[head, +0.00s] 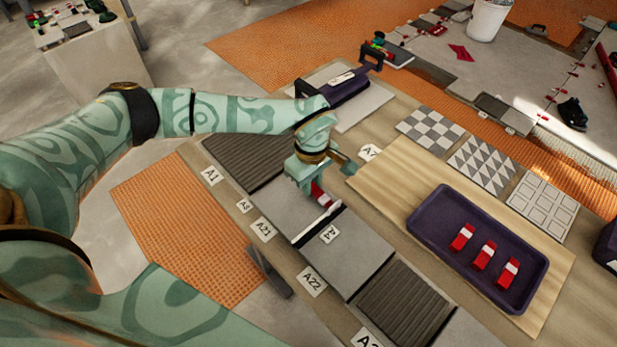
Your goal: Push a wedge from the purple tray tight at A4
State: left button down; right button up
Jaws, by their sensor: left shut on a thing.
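My left gripper (318,188) points down over the row of tiles and is shut on a red wedge (321,196), which it partly hides. The wedge is at the upper end of a thin white strip (317,221) along the joint between two grey tiles. The A4 label (329,234) lies beside that strip. I cannot tell whether the wedge touches the strip or how deep it sits. The purple tray (424,226) at right holds three red wedges with white bands (463,237). My right gripper is not in view.
Labels A21 (264,229) and A22 (312,280) lie along the near tile edge. A dark ribbed tile (405,303) lies to the lower right. A wooden board (390,190) bears the tray, with patterned tiles (432,130) behind it. A dark-handled tool (345,82) stands behind the gripper.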

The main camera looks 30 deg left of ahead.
pick_arm(q)
jog(key=shift+s+d, duration=0.1)
jog(key=shift+d, duration=0.2)
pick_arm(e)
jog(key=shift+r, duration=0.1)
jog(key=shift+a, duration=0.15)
pick_arm(q)
jog(key=shift+s+d+p, duration=0.15)
jog(key=shift+d+p, duration=0.1)
jog(key=shift+d, duration=0.25)
jog(key=shift+s+d+p, duration=0.15)
jog(key=shift+d+p, duration=0.05)
jog(key=shift+d, duration=0.3)
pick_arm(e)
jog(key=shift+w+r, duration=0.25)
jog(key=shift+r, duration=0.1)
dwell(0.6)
pick_arm(q)
jog(key=c, duration=1.2)
grip_release()
jog(key=shift+c, duration=0.2)
notch_tip(320, 180, up, 16)
jog(key=p, duration=0.4)
jog(key=shift+r, duration=0.2)
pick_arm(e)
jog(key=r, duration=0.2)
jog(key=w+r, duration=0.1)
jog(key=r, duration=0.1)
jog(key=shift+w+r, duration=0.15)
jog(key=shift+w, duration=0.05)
